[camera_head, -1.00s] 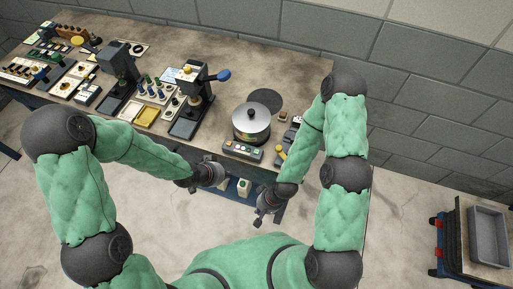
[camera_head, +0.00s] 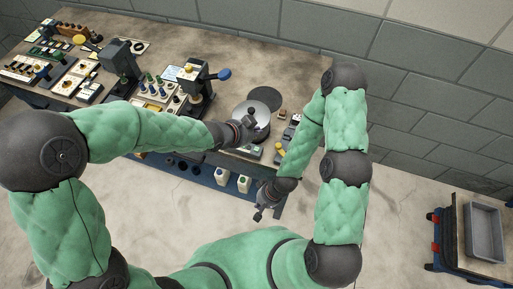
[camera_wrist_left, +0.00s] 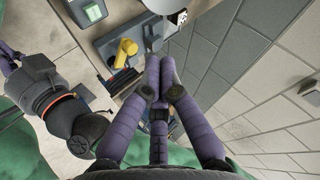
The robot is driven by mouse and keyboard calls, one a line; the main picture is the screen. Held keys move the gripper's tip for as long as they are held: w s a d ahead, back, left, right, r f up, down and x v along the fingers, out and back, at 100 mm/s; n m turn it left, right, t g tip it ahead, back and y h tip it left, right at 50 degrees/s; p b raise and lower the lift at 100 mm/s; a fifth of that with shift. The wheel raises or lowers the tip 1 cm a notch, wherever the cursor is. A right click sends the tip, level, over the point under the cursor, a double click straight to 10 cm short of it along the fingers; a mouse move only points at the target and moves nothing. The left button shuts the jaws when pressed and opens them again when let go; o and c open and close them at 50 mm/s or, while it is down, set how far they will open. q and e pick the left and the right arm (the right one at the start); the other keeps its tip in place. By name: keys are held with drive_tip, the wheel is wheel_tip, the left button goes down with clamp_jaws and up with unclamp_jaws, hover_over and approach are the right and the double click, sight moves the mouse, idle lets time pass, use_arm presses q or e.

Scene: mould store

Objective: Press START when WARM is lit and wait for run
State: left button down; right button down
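The control panel (camera_head: 253,151), a small box at the bench's front edge, shows only partly in the head view. My left wrist and gripper cover the rest of it, and its labels and lamps cannot be read. A round steel pot (camera_head: 262,110) stands behind it, partly hidden too. My left gripper (camera_head: 251,118) is over the pot and panel area; touching cannot be told. In the left wrist view its purple fingers (camera_wrist_left: 160,65) are together and empty. My right gripper (camera_head: 260,212) hangs in front of the bench, low and apart from the panel; its fingers are too small to judge.
A yellow handle (camera_head: 280,149) stands right of the panel; it also shows in the left wrist view (camera_wrist_left: 127,47). A press with a blue knob (camera_head: 223,74) stands to the left. White bottles (camera_head: 244,183) sit on the shelf below. A grey tray (camera_head: 486,232) is at far right.

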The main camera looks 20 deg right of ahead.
sight(256, 150)
use_arm(q)
drive_tip(key=shift+f+b, duration=4.2)
drive_tip(key=shift+f, duration=0.2)
drive_tip(key=shift+f, duration=0.1)
drive_tip(key=shift+f+b, duration=0.3)
drive_tip(key=shift+b, duration=0.1)
drive_tip(key=shift+f+b, duration=0.4)
drive_tip(key=shift+f, duration=0.1)
drive_tip(key=shift+r, duration=0.1)
drive_tip(key=shift+r+p, duration=0.8)
drive_tip(key=shift+p, duration=0.1)
wheel_tip(256, 150, up, 5)
drive_tip(key=p, duration=0.5)
drive_tip(key=shift+r, duration=0.1)
